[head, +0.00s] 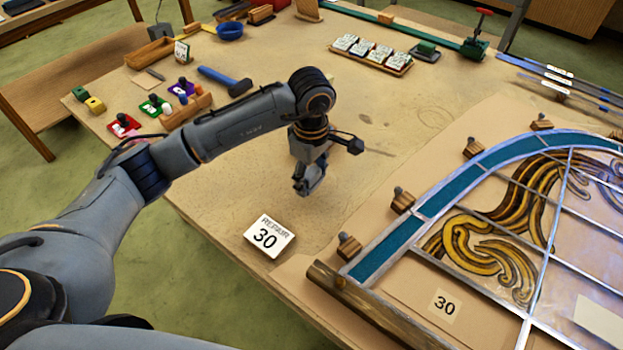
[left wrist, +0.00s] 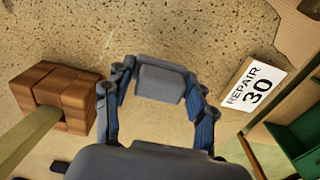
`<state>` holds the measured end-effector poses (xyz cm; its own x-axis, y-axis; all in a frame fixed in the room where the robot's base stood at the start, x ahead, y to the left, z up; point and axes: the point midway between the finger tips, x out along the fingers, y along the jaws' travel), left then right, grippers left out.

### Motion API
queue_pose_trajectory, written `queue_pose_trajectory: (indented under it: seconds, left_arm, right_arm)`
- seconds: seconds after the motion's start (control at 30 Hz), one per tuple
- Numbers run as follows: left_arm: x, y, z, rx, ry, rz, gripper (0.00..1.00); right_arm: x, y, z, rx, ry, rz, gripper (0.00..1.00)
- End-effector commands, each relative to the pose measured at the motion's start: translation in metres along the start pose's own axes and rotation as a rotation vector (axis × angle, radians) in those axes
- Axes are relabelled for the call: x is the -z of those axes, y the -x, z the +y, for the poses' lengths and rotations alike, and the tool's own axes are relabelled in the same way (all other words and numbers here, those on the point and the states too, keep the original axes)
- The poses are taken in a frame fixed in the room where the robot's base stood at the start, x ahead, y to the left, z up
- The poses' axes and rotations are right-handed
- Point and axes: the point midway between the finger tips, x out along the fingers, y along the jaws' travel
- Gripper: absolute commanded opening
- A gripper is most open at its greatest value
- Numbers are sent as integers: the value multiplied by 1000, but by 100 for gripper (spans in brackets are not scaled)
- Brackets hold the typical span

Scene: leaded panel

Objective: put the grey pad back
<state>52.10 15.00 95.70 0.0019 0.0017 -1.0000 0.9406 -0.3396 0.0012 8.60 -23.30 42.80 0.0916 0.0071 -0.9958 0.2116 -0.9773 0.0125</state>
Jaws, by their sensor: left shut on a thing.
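My left gripper (head: 310,186) is above the bare middle of the workbench, left of the leaded panel (head: 408,228). In the left wrist view, my left gripper (left wrist: 158,100) has its fingers on both sides of a grey, block-like pad (left wrist: 161,84) and is shut on it. In the head view the pad cannot be told apart from the dark gripper. The pad seems to be above the bench top, but its height is hard to judge. My right gripper is not in view.
A white "REPAIR 30" card (head: 269,236) lies near the front edge of the bench (head: 225,185). Wooden blocks (head: 403,199) line the panel's curved edge. Coloured pads (head: 123,125) and a blue-handled hammer (head: 225,80) lie at left. A filled tray (head: 370,57) is at the back.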

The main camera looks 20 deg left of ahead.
Motion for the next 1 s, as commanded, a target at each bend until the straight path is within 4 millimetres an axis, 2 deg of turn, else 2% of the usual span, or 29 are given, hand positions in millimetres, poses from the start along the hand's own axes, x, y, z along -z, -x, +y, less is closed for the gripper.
queue_pose_trajectory:
  seconds: [0.03,0.13,0.57,0.6,0.7,1.0]
  left_arm:
    - [-2,-5,-3,8,-2,-4,21]
    - [-2,-16,-2,5,-2,-3,21]
    - [-2,-26,-1,1,-2,-1,21]
    - [-2,-25,-1,1,-2,-1,62]
    - [-2,-24,-1,1,-2,-1,78]
    - [-2,-24,-1,2,-2,-2,78]
  right_arm:
    - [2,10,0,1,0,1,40]
    - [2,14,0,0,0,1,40]
    - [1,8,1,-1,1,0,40]
    - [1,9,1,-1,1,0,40]
    - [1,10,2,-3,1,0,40]
    - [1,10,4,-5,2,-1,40]
